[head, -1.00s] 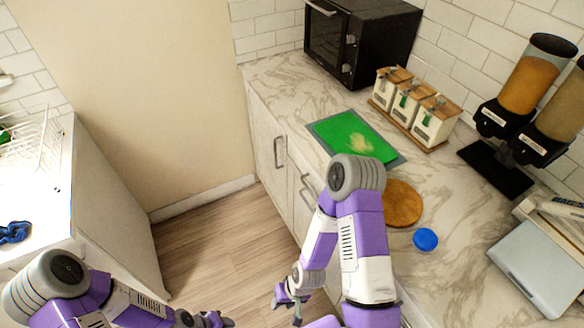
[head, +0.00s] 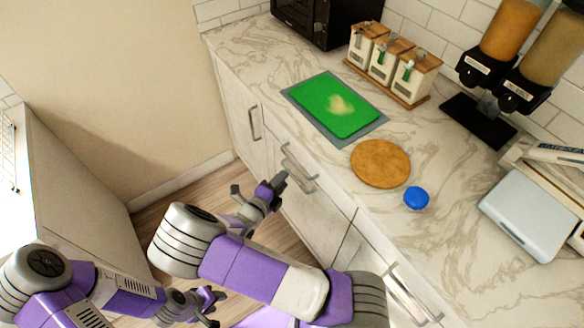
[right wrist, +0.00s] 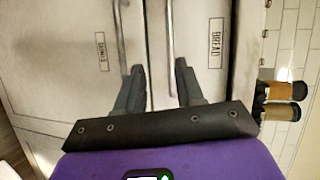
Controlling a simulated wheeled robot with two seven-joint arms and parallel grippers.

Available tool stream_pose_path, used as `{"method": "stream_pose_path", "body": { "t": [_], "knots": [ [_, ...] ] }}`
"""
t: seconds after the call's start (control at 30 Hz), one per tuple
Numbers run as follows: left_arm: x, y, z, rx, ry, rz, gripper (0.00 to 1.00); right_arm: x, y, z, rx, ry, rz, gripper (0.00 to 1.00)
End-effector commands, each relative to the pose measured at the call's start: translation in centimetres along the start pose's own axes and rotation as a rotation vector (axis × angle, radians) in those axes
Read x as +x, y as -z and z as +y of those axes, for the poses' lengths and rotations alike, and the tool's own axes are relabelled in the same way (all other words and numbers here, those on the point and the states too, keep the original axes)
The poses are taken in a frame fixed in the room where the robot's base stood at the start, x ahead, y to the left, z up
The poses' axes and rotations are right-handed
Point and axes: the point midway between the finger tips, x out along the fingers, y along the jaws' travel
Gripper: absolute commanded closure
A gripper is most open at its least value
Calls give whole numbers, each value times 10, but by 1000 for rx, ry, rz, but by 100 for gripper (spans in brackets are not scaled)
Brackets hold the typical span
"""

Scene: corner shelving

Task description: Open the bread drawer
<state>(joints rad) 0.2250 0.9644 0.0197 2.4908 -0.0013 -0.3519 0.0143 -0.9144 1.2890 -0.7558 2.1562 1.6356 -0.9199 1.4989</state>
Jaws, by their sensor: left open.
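The bread drawer (right wrist: 213,85) is a pale front with a "BREAD" label in the right wrist view; it appears closed. Its long metal handle (right wrist: 170,40) runs up the picture, between the line of my two right fingers and nearer the right-hand one. My right gripper (right wrist: 160,75) is open and empty, its fingers pointing at the fronts. In the head view my right gripper (head: 259,190) is just left of a bar handle (head: 299,166) under the counter; contact cannot be told. My left gripper (head: 209,303) is open and empty, low down at the bottom.
A second labelled front (right wrist: 85,60) with its own handle lies left of the bread drawer. The counter (head: 335,170) holds a green cutting board (head: 335,105), a round wooden board (head: 380,163) and a blue lid (head: 416,198). Floor shows left of the cabinets.

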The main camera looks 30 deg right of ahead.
Motion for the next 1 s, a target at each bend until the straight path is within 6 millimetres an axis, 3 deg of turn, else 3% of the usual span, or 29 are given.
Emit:
{"method": "stream_pose_path", "body": {
  "t": [0.17,0.6,0.97,1.0],
  "knots": [
    [3,0,-1,0,0,0,57,2,-2,-13,105,49,15,63],
    [15,1,-6,0,0,0,57,64,-1,-14,102,46,15,63],
    [15,1,-6,0,0,0,57,70,-1,-15,100,45,14,63],
    [15,1,-6,0,0,0,57,70,-1,-15,100,45,14,67]
  ]
}}
